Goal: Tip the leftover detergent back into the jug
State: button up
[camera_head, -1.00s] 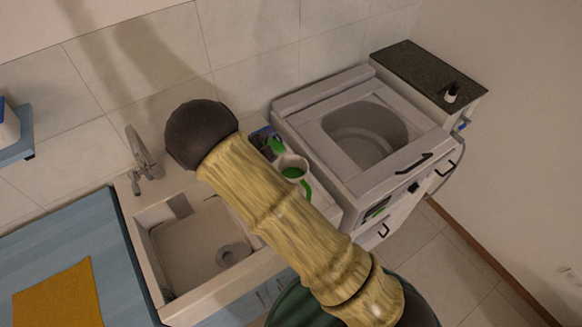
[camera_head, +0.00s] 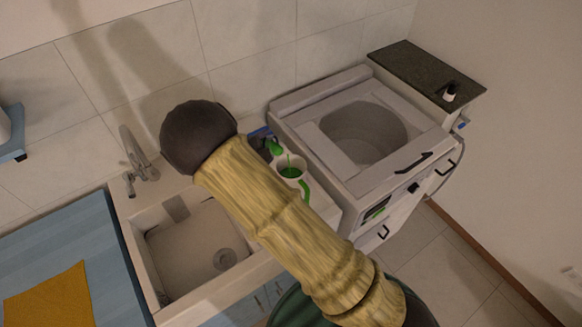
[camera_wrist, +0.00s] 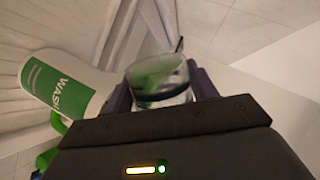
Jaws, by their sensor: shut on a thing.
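The white jug (camera_head: 291,182) with a green handle stands upright between the sink and the washing machine, with green liquid visible in its open top. In the wrist view the jug (camera_wrist: 55,88) shows a green "WASH" label at the left. My gripper (camera_wrist: 160,76) is shut on a small clear cup (camera_wrist: 158,84) with green in it; the cup looks blurred. In the head view the cup (camera_head: 273,147) is tilted behind and above the jug's mouth, and a thin green streak runs down toward the opening. My arm hides most of the gripper there.
The sink (camera_head: 195,255) with its tap (camera_head: 138,155) is to the left. The washing machine (camera_head: 395,172) with its top open stands close at the right. A dark-topped cabinet (camera_head: 420,72) with a small bottle (camera_head: 450,91) stands beyond it. An orange cloth (camera_head: 50,297) lies on the blue counter (camera_head: 65,235).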

jog(key=shift+s, duration=0.1)
jog(key=shift+w+d+f, duration=0.1)
jog(key=shift+w+d, duration=0.05)
jog(key=shift+w, duration=0.1)
jog(key=shift+s+a+b, duration=0.15)
jog(key=shift+a+b, duration=0.05)
jog(key=shift+b, duration=0.1)
jog(key=shift+s, duration=0.1)
jog(key=shift+w+d+m, duration=0.25)
jog(key=shift+m, duration=0.05)
jog(key=shift+s+a+r+b, duration=0.15)
jog(key=shift+s+r+b, duration=0.1)
jog(key=shift+b, duration=0.1)
jog(key=shift+w+d, duration=0.2)
jog(key=shift+w, duration=0.05)
jog(key=shift+s+a+r+y, duration=0.1)
jog(key=shift+s+a+y, duration=0.05)
jog(key=shift+s+y, duration=0.15)
jog(key=shift+w+m+b, duration=0.15)
jog(key=shift+m+b, duration=0.15)
jog(key=shift+b, duration=0.05)
